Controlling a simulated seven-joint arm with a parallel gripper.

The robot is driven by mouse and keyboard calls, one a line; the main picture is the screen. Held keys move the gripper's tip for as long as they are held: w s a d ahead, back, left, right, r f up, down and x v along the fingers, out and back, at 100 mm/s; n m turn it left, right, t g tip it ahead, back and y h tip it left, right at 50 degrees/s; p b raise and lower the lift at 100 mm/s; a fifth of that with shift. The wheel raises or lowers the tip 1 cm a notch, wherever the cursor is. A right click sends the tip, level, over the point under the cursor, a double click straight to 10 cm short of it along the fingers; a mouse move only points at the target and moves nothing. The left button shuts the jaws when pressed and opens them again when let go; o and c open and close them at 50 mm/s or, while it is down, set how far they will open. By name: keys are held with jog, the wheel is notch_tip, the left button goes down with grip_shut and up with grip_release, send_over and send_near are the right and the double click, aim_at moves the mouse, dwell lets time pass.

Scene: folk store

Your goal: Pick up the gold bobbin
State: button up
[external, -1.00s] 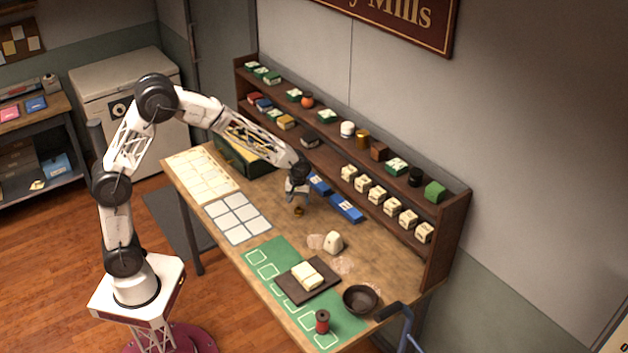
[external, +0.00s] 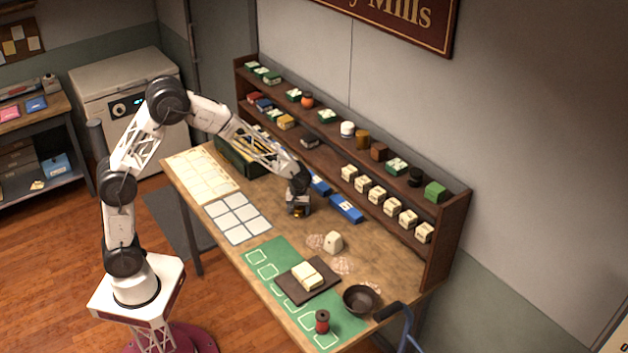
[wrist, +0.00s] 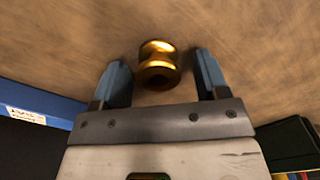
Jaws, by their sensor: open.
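The gold bobbin (wrist: 158,65) stands on the wooden table, just ahead of and between the two blue fingertips in the wrist view. My gripper (wrist: 161,72) is open, with a finger on either side of the bobbin and a gap to each. In the external view my gripper (external: 298,211) is low over the middle of the table, and only a small gold bit of the bobbin shows beneath it.
Blue boxes (external: 346,208) lie right of my gripper, before the wooden shelf (external: 447,225). A dark green box (external: 232,160) stands behind left. A cream block (external: 333,242), dark tray (external: 291,289), bowl (external: 361,299) and red spool (external: 322,321) are nearer the front. Bare table surrounds the bobbin.

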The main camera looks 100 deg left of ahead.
jog(key=shift+c, duration=0.3)
jog(key=c, duration=0.9)
